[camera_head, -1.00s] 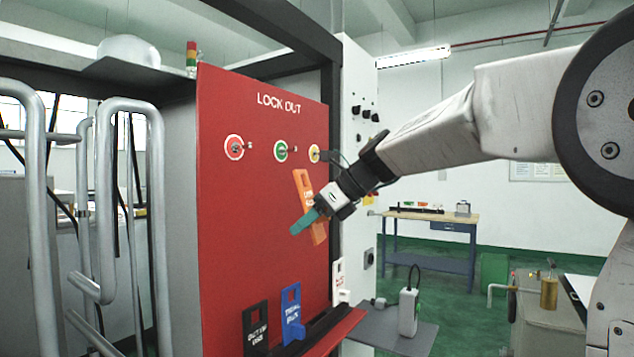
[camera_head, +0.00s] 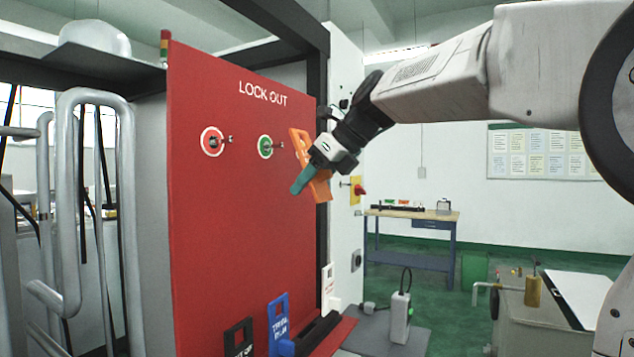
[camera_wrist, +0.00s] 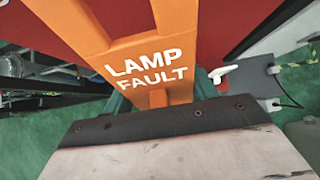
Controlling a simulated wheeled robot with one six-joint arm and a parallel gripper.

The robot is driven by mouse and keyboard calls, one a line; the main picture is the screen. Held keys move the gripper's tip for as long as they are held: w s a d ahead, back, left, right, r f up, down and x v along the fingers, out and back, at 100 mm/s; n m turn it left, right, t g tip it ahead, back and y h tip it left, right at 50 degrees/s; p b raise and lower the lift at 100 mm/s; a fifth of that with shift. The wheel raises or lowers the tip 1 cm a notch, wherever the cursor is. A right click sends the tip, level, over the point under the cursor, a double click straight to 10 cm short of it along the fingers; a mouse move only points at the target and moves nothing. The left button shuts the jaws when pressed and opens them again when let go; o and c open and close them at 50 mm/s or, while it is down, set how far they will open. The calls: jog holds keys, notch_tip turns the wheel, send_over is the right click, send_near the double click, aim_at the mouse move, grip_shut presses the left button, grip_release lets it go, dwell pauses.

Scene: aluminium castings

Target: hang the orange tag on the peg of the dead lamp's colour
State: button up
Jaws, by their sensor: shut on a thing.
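My gripper (camera_head: 305,178) is shut on the orange tag (camera_head: 299,143) in front of the red board's right side. The tag is tilted and its slotted end points up; "LAMP FAULT" is readable on it (camera_wrist: 150,68) in the wrist view. The red-ringed peg (camera_head: 212,141) and green-ringed peg (camera_head: 265,147) are bare. The yellow-ringed peg, seen earlier at the right, is now mostly hidden behind the tag. I cannot tell whether tag and peg touch. The stack lamp (camera_head: 164,45) shows small above the board's left corner; I cannot tell which lamp is dead.
Black (camera_head: 238,338), blue (camera_head: 279,324) and white (camera_head: 328,287) tags stand in a rack below the red board (camera_head: 235,240). A dark frame post edges the board at right. Bent grey pipes (camera_head: 67,200) stand at left. A workbench (camera_head: 410,217) is farther back.

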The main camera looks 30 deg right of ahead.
jog(key=w+a+f, duration=0.1)
jog(key=w+a, duration=0.3)
jog(key=w, duration=0.1)
jog(key=shift+f, duration=0.2)
dwell(0.6)
jog(key=shift+w, duration=0.1)
dwell(0.4)
jog(key=o, duration=1.1)
jog(key=shift+c, duration=0.2)
